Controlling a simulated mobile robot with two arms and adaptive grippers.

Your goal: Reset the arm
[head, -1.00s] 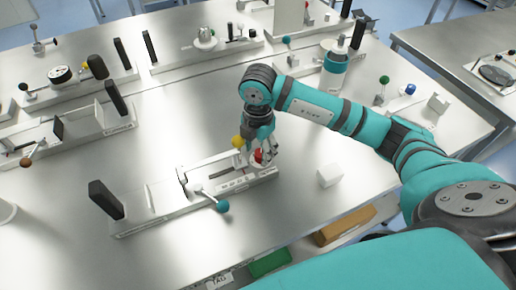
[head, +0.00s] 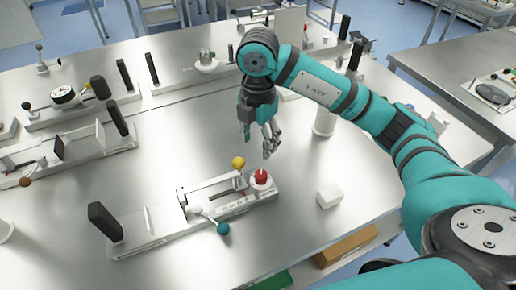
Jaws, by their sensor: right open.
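My right arm (head: 370,110) comes in from the right. Its gripper (head: 258,150) is open and empty, pointing down above the table, apart from the fixture below it. That white fixture (head: 150,236) stands on the metal table. It carries a red knob (head: 261,176) at its right end, a yellow ball knob (head: 238,162), a teal ball lever (head: 223,228) and a black upright handle (head: 104,223). My left gripper is not in view.
A white block (head: 329,196) lies right of the fixture. Other fixtures with black handles (head: 117,118) stand at the left and back. A white cylinder (head: 324,122) stands partly behind my arm.

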